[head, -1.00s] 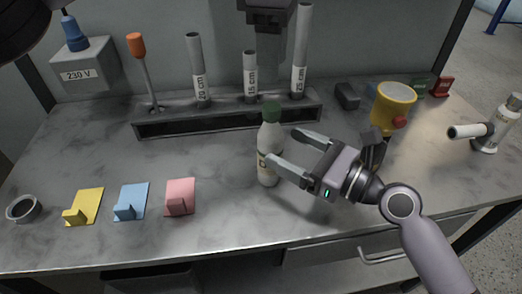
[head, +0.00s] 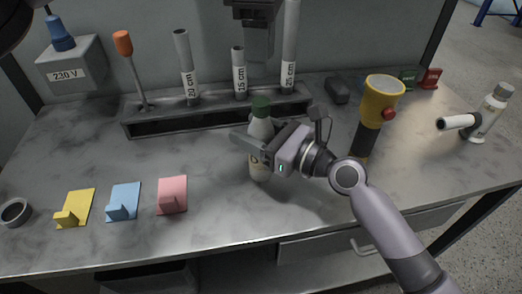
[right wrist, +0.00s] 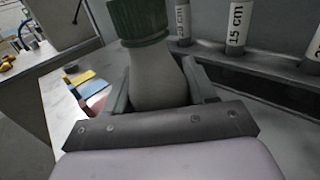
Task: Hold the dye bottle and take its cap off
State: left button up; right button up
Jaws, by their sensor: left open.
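The dye bottle (head: 257,167) is pale with a dark green cap (head: 261,106) and stands upright on the bench. The cap is on the bottle; it also shows at the top of the right wrist view (right wrist: 138,20). My right gripper (head: 256,147) is level with the upper body of the bottle, below the cap. In the right wrist view its fingers lie close against both sides of the bottle (right wrist: 158,80). My left gripper (head: 18,20) is only a dark, cut-off shape at the top left corner, away from the bottle; its fingers are not clear.
Behind the bottle is a rack (head: 215,118) with labelled tubes and an orange-handled screwdriver (head: 123,43). A yellow torch (head: 380,100) stands close to the right of my right gripper. Coloured pads (head: 122,202) lie to the left. The bench front is clear.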

aim_at(261, 101)
grip_shut()
pick_arm(q)
jog(key=m, duration=0.5)
jog(key=shift+m, duration=0.3)
jog(key=m, duration=0.4)
jog(key=shift+d+m, duration=0.1)
jog(key=shift+m, duration=0.3)
jog(key=m, duration=1.2)
jog(key=shift+f, duration=4)
